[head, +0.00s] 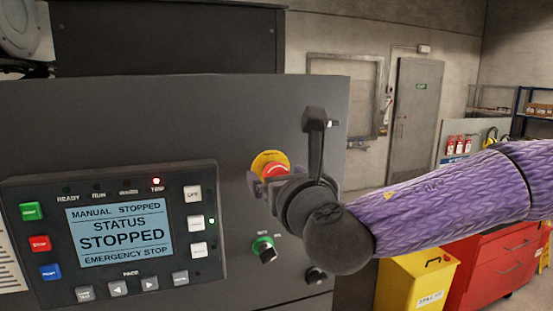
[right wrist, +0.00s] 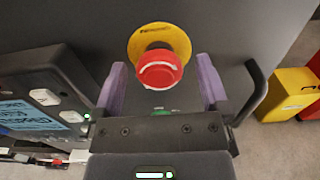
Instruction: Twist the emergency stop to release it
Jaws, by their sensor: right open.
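The emergency stop is a red mushroom button (head: 274,170) on a yellow round plate (head: 260,161), on the dark control panel. In the right wrist view the red button (right wrist: 159,70) shows white arrow marks and sits in front of its yellow plate (right wrist: 176,38). My right gripper (head: 262,182) is at the button in the head view. In the right wrist view its two purple fingers (right wrist: 160,82) are open, one on each side of the button, with gaps between. The button's lower right is hidden by the gripper in the head view. My left gripper is not in view.
The controller screen (head: 120,234) reads "STATUS STOPPED, EMERGENCY STOP", with a red TRIP light lit. A green-ringed selector switch (head: 264,248) and a black knob (head: 315,275) sit below the button. A black handle (head: 315,140) stands out to its right. A yellow bin (head: 415,280) and red cabinet (head: 490,270) stand right.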

